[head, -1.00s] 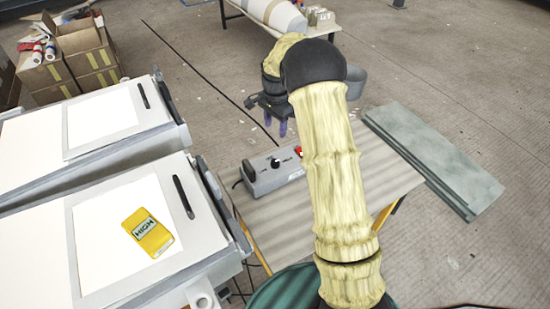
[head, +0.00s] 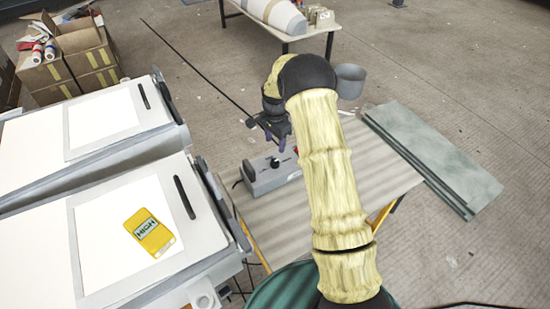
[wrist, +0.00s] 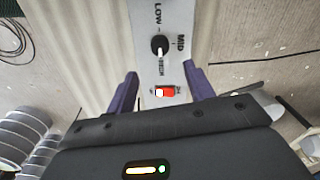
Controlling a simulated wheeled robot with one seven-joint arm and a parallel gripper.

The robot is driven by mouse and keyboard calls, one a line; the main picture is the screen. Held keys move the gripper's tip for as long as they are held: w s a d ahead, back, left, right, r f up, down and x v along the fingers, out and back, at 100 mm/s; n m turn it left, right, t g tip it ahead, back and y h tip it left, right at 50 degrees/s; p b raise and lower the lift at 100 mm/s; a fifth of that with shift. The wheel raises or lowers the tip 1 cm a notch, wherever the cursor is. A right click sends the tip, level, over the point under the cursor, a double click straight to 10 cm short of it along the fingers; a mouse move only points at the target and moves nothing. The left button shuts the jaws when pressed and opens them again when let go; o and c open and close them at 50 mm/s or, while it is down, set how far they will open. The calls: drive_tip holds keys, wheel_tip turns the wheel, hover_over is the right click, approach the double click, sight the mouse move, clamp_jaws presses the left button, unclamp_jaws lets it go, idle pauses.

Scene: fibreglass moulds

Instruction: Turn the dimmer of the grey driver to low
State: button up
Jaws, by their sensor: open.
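A small light mark on the knob seems to face the HIGH side. A red and white switch (wrist: 164,91) sits below the knob in the wrist view. My gripper (head: 275,138) is open and empty above the driver. In the wrist view its purple fingers (wrist: 161,78) straddle the driver's width, apart from the knob.
A grey-green slab (head: 440,160) lies right of the bench (head: 365,165). A grey bucket (head: 350,82) and cardboard boxes (head: 75,85) stand farther back.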

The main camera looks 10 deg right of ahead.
sight(275, 161)
wheel_tip(275, 161, down, 10)
drive_tip(key=shift+r+p, duration=0.1)
drive_tip(key=shift+p, duration=0.6)
drive_tip(key=c, duration=1)
